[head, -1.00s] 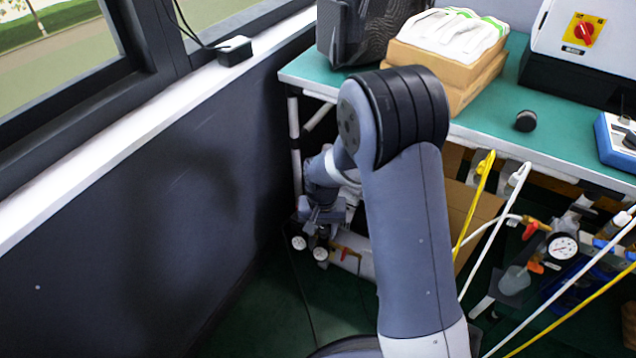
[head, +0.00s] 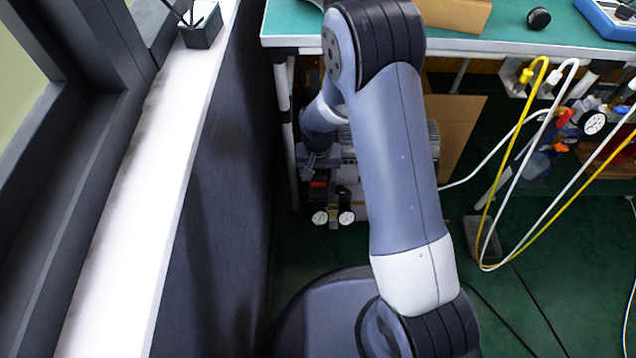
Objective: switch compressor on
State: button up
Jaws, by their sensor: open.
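The compressor (head: 349,178) stands on the floor under the left end of the green bench, partly hidden behind my arm. Two round gauges with white faces, a left gauge (head: 320,217) and a right gauge (head: 346,217), show at its front. A small red part (head: 318,185) is above the left gauge; I cannot tell if it is the switch. My gripper (head: 317,168) is under the bench edge, just above the red part and gauges. It is small and dark here, open, with nothing seen in it. Whether it touches the compressor cannot be told.
The green bench (head: 480,25) overhangs the compressor, with a leg (head: 284,100) left of my gripper. The dark wall and white sill (head: 130,220) are close on the left. Yellow and white hoses (head: 486,225) hang at the right. A cardboard sheet (head: 462,130) stands behind my arm.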

aim_at(318, 183)
jog(key=shift+f+b, duration=0.45)
jog(key=shift+f, duration=1.55)
jog(key=shift+c, duration=0.3)
jog(key=c, duration=0.9)
